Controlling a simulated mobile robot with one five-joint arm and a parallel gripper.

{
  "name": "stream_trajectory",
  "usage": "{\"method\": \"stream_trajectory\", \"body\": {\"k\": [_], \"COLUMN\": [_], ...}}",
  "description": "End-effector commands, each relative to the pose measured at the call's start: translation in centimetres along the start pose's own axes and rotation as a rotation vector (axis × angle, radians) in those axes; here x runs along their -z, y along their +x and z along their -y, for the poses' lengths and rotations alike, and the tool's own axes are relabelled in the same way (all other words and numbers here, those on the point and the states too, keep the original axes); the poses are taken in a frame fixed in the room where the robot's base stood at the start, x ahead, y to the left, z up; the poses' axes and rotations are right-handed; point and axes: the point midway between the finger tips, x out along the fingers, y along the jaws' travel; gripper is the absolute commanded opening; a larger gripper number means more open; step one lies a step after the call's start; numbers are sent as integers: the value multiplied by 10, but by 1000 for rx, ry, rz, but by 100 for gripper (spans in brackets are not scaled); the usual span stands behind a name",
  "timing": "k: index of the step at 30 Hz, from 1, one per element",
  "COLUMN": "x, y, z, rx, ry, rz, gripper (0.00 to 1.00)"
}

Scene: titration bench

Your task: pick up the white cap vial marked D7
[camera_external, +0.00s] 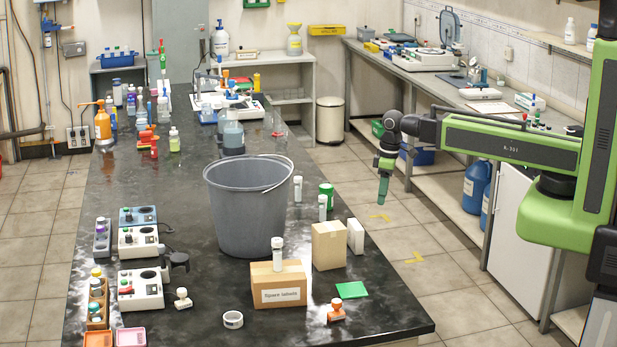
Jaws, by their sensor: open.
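Three vials with white caps show on the dark bench (180,220). One vial (277,254) stands upright on top of the cardboard box marked "Spare labels" (279,289). A second vial (322,208) stands behind the taller plain carton, beside a green can. A third vial (298,189) stands just right of the grey bucket's rim. Their markings are too small to read, so I cannot tell which is D7. My gripper (382,200) is open and empty, pointing down, to the right of the vials and apart from them.
The large grey bucket (247,210) stands left of the vials. A plain carton (329,246), a white box (355,236) and a green can (327,194) crowd the bench's right edge.

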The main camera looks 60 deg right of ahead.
Motion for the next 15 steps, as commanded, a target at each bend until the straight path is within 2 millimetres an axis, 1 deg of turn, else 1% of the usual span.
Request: {"method": "stream_trajectory", "body": {"k": [1,2,3,5,6,8,9,10,12,15], "x": [30,45,65,98,122,160,185,203,238,269], "y": [0,0,-2,-6,-9,-16,-21,-25,-34,-45], "z": [-7,-10,-15,-25,-33,-48,-61,-71,-94,-122], "rx": [9,16,22,32,37,42,44,45,46,51], "ry": [-51,-85,-128,-191,-231,-286,-318,-338,-364,-351], "rz": [-24,-41,-63,-100,-127,-169,-196,-218,-257,-287], "gripper": [52,52,52,52,52,52,52,52,52,52]}}
